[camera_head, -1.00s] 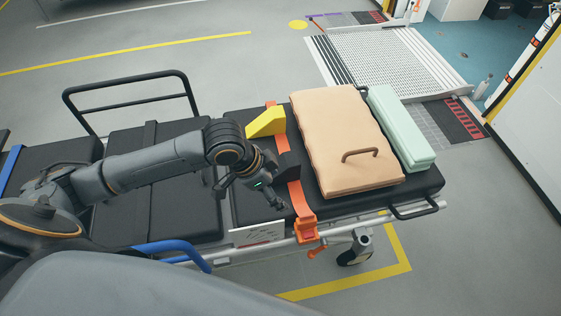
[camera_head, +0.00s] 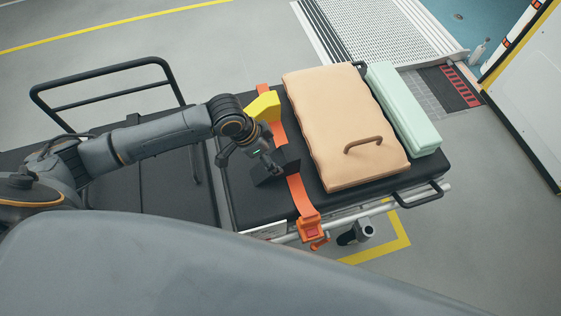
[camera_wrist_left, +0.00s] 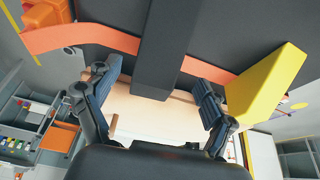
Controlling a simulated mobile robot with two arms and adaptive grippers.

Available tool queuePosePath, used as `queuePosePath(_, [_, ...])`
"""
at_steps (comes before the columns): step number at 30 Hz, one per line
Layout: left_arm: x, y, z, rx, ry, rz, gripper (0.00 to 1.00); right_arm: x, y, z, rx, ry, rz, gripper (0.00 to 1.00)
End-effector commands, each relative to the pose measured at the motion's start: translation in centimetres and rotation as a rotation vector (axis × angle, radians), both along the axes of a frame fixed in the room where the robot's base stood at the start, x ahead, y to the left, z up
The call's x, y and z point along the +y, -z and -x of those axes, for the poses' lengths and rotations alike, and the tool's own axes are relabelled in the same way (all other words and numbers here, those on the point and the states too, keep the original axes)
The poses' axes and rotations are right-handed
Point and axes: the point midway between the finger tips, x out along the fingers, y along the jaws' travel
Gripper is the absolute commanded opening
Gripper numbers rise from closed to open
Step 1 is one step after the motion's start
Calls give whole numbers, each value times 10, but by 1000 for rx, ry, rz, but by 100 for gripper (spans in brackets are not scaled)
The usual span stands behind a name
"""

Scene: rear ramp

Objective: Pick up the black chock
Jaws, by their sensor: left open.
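The black chock (camera_head: 289,158) sits on the black stretcher mattress beside the orange strap, partly hidden by my left gripper (camera_head: 272,165). In the left wrist view the chock (camera_wrist_left: 165,45) is a dark block in the middle, reaching down between the two spread fingers. My left gripper (camera_wrist_left: 158,82) is open, with a finger on either side of the chock and visible gaps. The yellow chock (camera_head: 264,106) lies just behind the black one; it also shows at the right in the wrist view (camera_wrist_left: 262,85). My right gripper is not in view.
The orange strap (camera_head: 299,190) crosses the mattress, ending in a buckle (camera_head: 311,229). A tan cushion (camera_head: 340,125) with a brown handle and a mint-green pad (camera_head: 403,108) lie to the right. A black rail (camera_head: 100,70) stands at the far left side.

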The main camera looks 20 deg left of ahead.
Motion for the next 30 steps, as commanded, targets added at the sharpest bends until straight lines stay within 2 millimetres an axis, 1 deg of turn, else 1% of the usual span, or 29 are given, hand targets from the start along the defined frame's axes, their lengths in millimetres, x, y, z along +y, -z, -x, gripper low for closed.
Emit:
queuePosePath(5, [-5, 10, -2, 0, 1, 0, 83, 1, -1, -9, -13, 0, -1, 0])
queuePosePath(9, [-15, 26, -8, 2, 1, 2, 83, 5, -6, -20, -31, 1, -8, 0])
queuePosePath(12, [-21, 40, -12, 1, -1, 1, 83, 11, -7, -22, -35, 4, -15, 0])
queuePosePath(15, [-23, 49, -14, 1, 1, 0, 83, 15, -7, -21, -34, 5, -20, 0])
queuePosePath(18, [-24, 53, -15, -1, 2, 0, 83, 16, -7, -21, -33, 6, -21, 0])
queuePosePath(23, [-24, 53, -15, -1, 2, 0, 83, 15, -6, -19, -30, 7, -19, 0])
queuePosePath(24, [-24, 53, -15, -1, 2, 0, 79, 15, -6, -18, -29, 6, -19, 0])
queuePosePath(26, [-24, 53, -15, -1, 2, 0, 67, 13, -6, -17, -27, 6, -18, 0])
queuePosePath(27, [-24, 53, -15, -1, 2, 0, 59, 12, -6, -16, -25, 5, -16, 0])
queuePosePath(29, [-24, 53, -15, -1, 2, 0, 46, 11, -6, -15, -24, 4, -14, 0])
queuePosePath(30, [-24, 53, -15, -1, 2, 0, 38, 10, -6, -15, -23, 4, -13, 0])
